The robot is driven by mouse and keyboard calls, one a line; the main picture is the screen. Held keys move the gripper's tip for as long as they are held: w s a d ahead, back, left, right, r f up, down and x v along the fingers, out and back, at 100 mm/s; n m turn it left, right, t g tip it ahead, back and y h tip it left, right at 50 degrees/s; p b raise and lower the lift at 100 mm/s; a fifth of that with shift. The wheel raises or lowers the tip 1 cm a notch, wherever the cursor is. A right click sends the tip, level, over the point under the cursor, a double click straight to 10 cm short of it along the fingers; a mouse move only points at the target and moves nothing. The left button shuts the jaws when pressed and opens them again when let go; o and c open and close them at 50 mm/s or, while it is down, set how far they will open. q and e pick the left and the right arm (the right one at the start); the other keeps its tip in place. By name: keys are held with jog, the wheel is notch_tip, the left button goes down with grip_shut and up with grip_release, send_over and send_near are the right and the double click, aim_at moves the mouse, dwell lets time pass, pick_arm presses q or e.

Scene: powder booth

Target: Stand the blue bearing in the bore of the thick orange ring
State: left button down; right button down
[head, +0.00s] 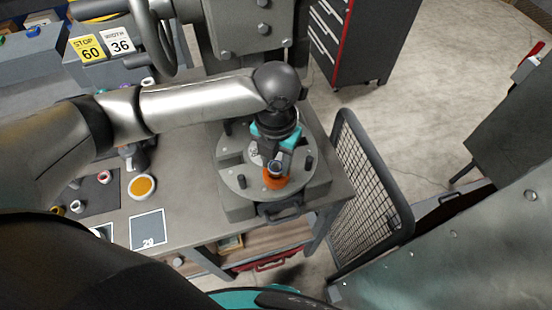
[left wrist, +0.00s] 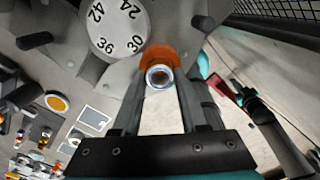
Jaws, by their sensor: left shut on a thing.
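The thick orange ring (head: 275,183) sits on the round grey plate of the bench fixture; its upper part also shows in the left wrist view (left wrist: 158,52). My left gripper (head: 275,165) points down over the ring and is shut on the blue bearing (head: 275,170). In the left wrist view the bearing (left wrist: 158,77) is a small ring with a bluish rim between the fingertips (left wrist: 160,82), overlapping the orange ring's edge. Fingers and bearing hide much of the bore. I cannot tell whether the bearing is above the bore or partly in it. My right gripper is not in view.
Dark pegs (head: 241,181) stand on the grey round plate (head: 231,171) around the ring, with a numbered white dial (left wrist: 115,30) close by. A yellow-filled round dish (head: 142,187) and a card marked 29 (head: 148,230) lie left. A mesh panel (head: 365,190) stands right of the bench.

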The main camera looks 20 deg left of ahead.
pick_arm(q)
jog(key=shift+f, duration=0.55)
jog(key=shift+c, duration=1.8)
grip_release()
notch_tip(320, 180, up, 15)
jog(key=shift+r, duration=0.15)
